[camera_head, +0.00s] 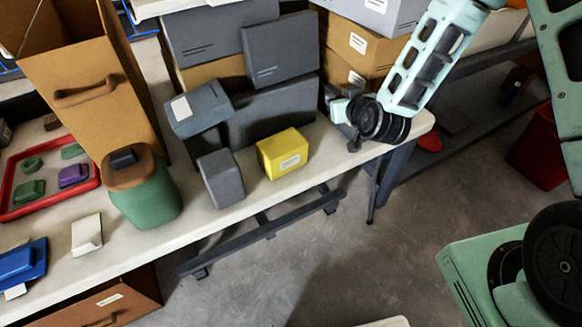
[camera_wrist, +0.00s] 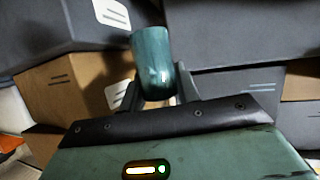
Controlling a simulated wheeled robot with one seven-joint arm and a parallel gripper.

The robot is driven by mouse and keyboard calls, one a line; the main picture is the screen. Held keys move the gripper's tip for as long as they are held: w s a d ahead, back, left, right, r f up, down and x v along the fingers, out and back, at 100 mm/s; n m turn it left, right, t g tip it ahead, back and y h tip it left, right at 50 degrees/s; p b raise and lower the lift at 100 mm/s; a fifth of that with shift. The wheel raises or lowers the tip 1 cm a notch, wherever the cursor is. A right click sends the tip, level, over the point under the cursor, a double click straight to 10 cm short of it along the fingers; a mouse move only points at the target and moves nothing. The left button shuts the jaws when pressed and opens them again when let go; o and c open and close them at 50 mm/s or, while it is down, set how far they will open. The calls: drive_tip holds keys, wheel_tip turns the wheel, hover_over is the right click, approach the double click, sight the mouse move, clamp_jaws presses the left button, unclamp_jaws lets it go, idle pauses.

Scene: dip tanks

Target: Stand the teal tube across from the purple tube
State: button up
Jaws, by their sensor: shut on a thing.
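The teal tube (camera_wrist: 152,58) shows in the wrist view as a short glossy cylinder, slightly tilted in the picture. My gripper (camera_wrist: 157,88) is shut on it, with a dark finger on each side of its lower part. In the head view my gripper (camera_head: 346,122) is over the right end of the pale table, in front of stacked boxes. The tube cannot be made out clearly there. I see no clear purple tube. A small purple piece (camera_head: 73,175) lies in a red tray (camera_head: 47,209) at the far left, beside green pieces.
On the pale table (camera_head: 235,207) stand a yellow box (camera_head: 283,153), a grey box (camera_head: 221,178) and a green canister (camera_head: 147,199) with a brown lid. Dark grey boxes (camera_head: 280,60) are stacked behind. A blue object (camera_head: 22,265) lies front left. Open floor (camera_head: 330,260) lies in front.

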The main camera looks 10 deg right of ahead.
drive_tip(key=a+f, duration=0.1)
drive_tip(key=f, duration=0.2)
drive_tip(key=w+a+f+b, duration=0.1)
drive_tip(key=f, duration=0.3)
drive_tip(key=w+a+f, duration=0.1)
drive_tip(key=f, duration=0.2)
drive_tip(key=shift+a+f+b, duration=0.2)
drive_tip(key=shift+a+b, duration=0.05)
drive_tip(key=shift+b, duration=0.1)
drive_tip(key=shift+f, duration=0.1)
drive_tip(key=o, duration=1)
